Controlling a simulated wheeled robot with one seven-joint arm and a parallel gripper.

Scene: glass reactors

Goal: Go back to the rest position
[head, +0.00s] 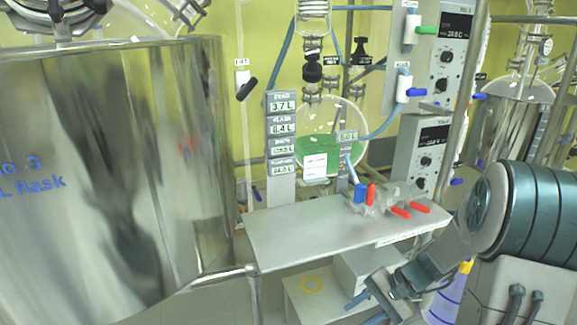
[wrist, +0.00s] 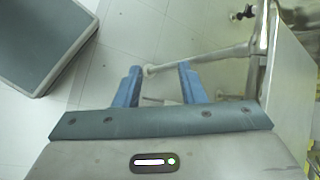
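My gripper (head: 368,306) shows at the lower right of the head view, at the end of my dark teal arm, below the front edge of the grey bench. In the wrist view my gripper (wrist: 160,76) has two blue fingers spread apart. No object is held between them. A metal rod with a round end (wrist: 200,56) shows beyond the fingertips; I cannot tell its exact distance.
A large shiny metal vessel (head: 120,180) fills the left. The grey bench (head: 310,235) holds red and blue valve handles. Control boxes (head: 452,50) and glassware stand behind. A low white box (head: 330,295) sits under the bench. Open floor (wrist: 110,50) shows in the wrist view.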

